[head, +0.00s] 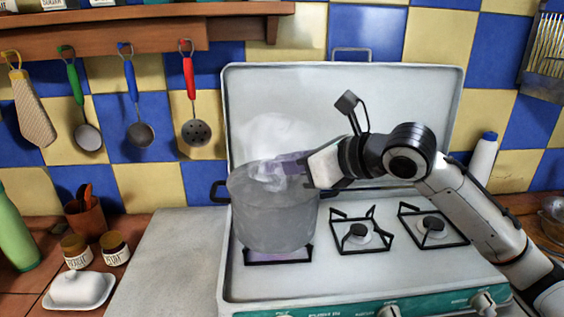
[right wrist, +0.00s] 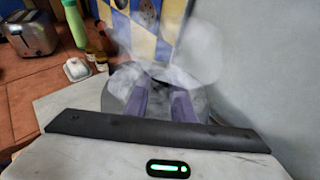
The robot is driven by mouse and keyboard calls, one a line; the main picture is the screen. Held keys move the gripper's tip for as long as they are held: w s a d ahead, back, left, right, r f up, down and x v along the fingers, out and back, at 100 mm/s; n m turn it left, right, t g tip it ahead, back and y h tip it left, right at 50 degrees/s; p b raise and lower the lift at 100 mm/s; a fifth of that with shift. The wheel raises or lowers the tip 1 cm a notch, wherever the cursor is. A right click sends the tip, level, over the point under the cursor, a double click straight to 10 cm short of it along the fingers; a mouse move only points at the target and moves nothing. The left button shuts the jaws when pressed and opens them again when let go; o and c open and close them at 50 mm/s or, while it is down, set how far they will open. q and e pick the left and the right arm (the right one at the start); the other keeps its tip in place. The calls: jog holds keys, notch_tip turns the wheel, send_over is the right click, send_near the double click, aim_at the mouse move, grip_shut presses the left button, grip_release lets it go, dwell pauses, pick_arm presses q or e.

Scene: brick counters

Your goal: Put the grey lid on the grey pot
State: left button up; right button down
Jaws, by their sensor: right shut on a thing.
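The grey pot (head: 273,220) stands on the front-left burner of the white stove, with steam rising from its top. My right gripper (head: 268,173) reaches in from the right, its purple fingers right over the pot's top. It is shut on what seems to be the grey lid's knob; steam hides the grip. In the right wrist view the fingers (right wrist: 163,102) point down onto a round grey surface (right wrist: 117,98), apparently the lid (head: 246,184), at the pot's rim. I cannot tell whether the lid touches the rim. My left gripper is not in view.
Two bare burners (head: 357,232) lie right of the pot. The stove's raised back panel (head: 300,95) stands behind it. A butter dish (head: 79,289), small jars (head: 115,247) and a green bottle (head: 14,232) are on the left counter. Utensils hang on the wall.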

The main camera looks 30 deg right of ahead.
dwell(0.3)
jog(key=c, duration=1.4)
grip_release()
jog(key=shift+c, duration=0.2)
jog(key=b+v, duration=0.4)
jog(key=v, duration=0.6)
jog(key=shift+s, duration=0.15)
jog(key=shift+d, duration=0.1)
